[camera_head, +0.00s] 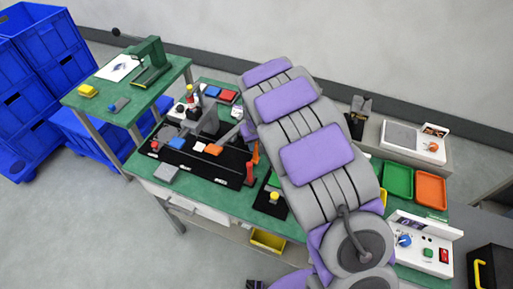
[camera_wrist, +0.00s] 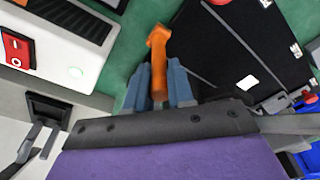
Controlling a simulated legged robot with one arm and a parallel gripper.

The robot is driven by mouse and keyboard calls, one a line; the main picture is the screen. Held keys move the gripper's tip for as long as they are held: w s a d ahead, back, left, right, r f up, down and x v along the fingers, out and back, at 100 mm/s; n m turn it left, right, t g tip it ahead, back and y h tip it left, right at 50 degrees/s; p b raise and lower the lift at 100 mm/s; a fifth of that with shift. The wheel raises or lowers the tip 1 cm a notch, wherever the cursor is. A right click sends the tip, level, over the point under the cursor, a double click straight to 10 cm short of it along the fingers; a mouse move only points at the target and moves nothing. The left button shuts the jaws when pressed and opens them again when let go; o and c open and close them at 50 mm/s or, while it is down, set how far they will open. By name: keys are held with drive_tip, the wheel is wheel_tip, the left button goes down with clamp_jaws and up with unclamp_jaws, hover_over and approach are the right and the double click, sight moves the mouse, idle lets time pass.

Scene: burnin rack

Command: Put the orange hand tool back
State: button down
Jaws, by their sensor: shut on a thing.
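The orange hand tool (camera_wrist: 159,60) shows in the wrist view between the two blue-grey fingers of my gripper (camera_wrist: 159,88). The gripper is shut on its shaft, and the wider orange end sticks out past the fingertips. In the head view an orange piece (camera_head: 256,153) shows beside my arm, near the right end of the black tray (camera_head: 232,163). My arm covers most of the gripper there. I cannot tell whether the tool touches the bench.
The green bench (camera_head: 215,192) also holds a black stand with a yellow top (camera_head: 274,197), green (camera_head: 398,180) and orange (camera_head: 431,190) bins, and a control box (camera_head: 425,243). A grey device with a red switch (camera_wrist: 15,48) is left of the gripper in the wrist view.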

drive_tip(key=shift+f, duration=0.85)
drive_tip(key=shift+s+d+f, duration=0.1)
drive_tip(key=shift+s+d, duration=0.05)
drive_tip(key=shift+d, duration=0.1)
drive_tip(key=shift+d+f, duration=0.35)
drive_tip(key=shift+d, duration=0.1)
drive_tip(key=c, duration=1.2)
unclamp_jaws()
drive_tip(key=shift+w+a, duration=0.2)
drive_tip(key=shift+a, duration=0.3)
drive_tip(key=shift+o, duration=0.8)
drive_tip(key=shift+d, duration=0.1)
drive_tip(key=shift+o, duration=0.3)
drive_tip(key=shift+d+r, duration=0.15)
drive_tip(key=shift+d, duration=0.6)
drive_tip(key=shift+s+a+r+p, duration=0.15)
drive_tip(key=shift+a+r, duration=0.15)
drive_tip(key=shift+r, duration=0.65)
drive_tip(key=shift+a+r+p, duration=0.15)
drive_tip(key=shift+a+r, duration=0.1)
drive_tip(key=shift+r, duration=0.7)
wheel_tip(320, 180, up, 9)
drive_tip(key=s+d+p, duration=0.1)
drive_tip(key=shift+s+p, duration=0.15)
drive_tip(key=shift+p, duration=0.25)
drive_tip(key=shift+s, duration=0.1)
